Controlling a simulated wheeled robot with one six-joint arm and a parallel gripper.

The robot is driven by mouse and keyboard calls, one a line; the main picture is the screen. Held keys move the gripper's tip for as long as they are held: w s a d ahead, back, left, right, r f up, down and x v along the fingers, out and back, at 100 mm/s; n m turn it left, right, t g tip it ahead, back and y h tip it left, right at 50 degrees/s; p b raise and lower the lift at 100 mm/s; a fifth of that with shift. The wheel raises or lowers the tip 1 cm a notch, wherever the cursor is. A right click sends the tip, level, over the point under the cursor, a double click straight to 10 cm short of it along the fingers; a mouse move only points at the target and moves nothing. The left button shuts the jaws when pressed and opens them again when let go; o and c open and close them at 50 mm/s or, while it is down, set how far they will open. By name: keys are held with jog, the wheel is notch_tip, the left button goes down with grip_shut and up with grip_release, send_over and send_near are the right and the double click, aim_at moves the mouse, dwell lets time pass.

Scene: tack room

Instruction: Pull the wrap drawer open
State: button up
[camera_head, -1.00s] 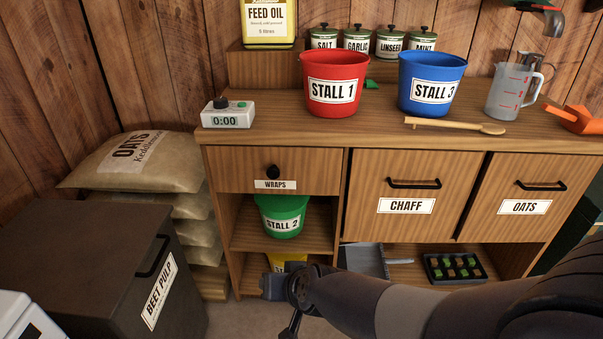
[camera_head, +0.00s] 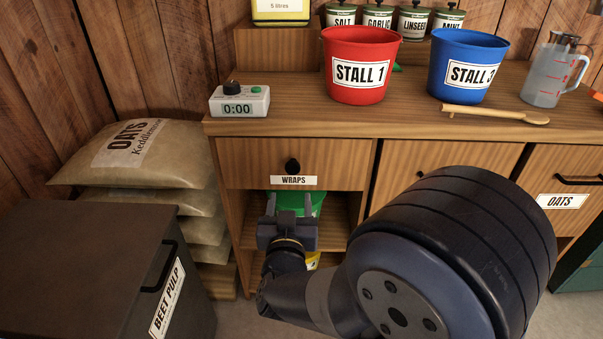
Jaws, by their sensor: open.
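The wraps drawer (camera_head: 245,165) is a wooden drawer at the upper left of the cabinet, with its front flush with the frame, so it is shut. A round black knob (camera_head: 292,166) sits at its middle, above a white label reading WRAPS (camera_head: 293,181). My gripper (camera_head: 291,206) is below the drawer's label, in front of the open shelf, with its two grey fingers pointing up and apart. It is open and empty, and does not touch the knob.
Oats sacks (camera_head: 150,160) and a beet pulp bin (camera_head: 90,250) are at left. My arm covers the chaff door's lower part.

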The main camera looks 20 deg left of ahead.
aim_at(293, 170)
jog(key=b+x, duration=0.1)
jog(key=x, duration=0.9)
jog(key=shift+d+b, duration=0.1)
jog(key=shift+b, duration=0.3)
jog(key=shift+c, duration=0.4)
grip_shut()
